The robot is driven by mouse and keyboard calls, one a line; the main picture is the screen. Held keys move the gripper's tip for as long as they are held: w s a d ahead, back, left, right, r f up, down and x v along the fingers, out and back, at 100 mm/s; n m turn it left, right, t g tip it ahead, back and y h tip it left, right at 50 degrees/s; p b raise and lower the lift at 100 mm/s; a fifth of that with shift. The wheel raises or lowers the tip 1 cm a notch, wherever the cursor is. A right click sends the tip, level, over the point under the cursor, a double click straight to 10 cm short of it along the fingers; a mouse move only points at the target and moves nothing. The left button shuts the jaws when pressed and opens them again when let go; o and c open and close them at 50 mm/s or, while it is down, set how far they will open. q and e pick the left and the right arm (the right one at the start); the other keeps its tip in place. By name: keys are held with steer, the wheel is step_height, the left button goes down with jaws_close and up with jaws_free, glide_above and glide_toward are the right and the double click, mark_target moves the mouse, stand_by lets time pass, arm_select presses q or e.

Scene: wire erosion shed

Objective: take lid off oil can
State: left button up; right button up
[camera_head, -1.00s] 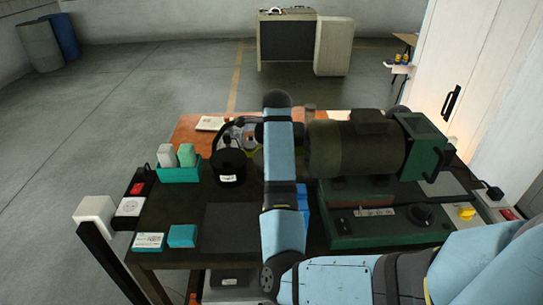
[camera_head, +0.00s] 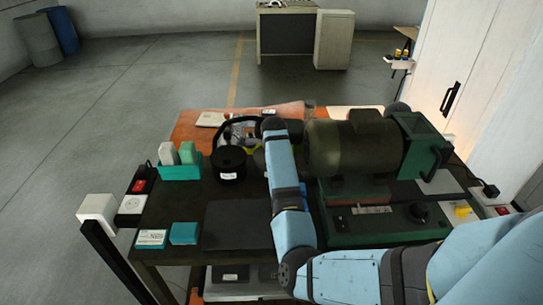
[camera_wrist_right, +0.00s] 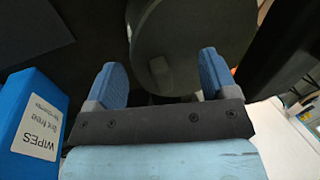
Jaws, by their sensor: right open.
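A short black can (camera_head: 228,163) with a white label stands at the back of the dark bench, left of my right arm in the head view. It seems to be the oil can, but its label is too small to read. My right gripper (camera_wrist_right: 161,67) is open in the right wrist view, with blue fingers apart. A dark round body (camera_wrist_right: 190,40) with a small knob-like bump lies beyond and between the fingertips. I cannot tell whether it is the can's lid or part of the machine. My arm hides the gripper in the head view. My left gripper is not in view.
A blue wipes box (camera_wrist_right: 32,115) is close beside the gripper. A green machine with a big dark drum (camera_head: 350,148) fills the bench's right side. A teal holder (camera_head: 180,170) with bottles, small boxes (camera_head: 184,233) and a dark mat (camera_head: 237,226) are at left.

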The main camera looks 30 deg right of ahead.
steer(key=c, duration=1)
steer(key=shift+s+a+r, duration=0.1)
steer(key=shift+s, duration=0.05)
steer(key=shift+c, duration=0.3)
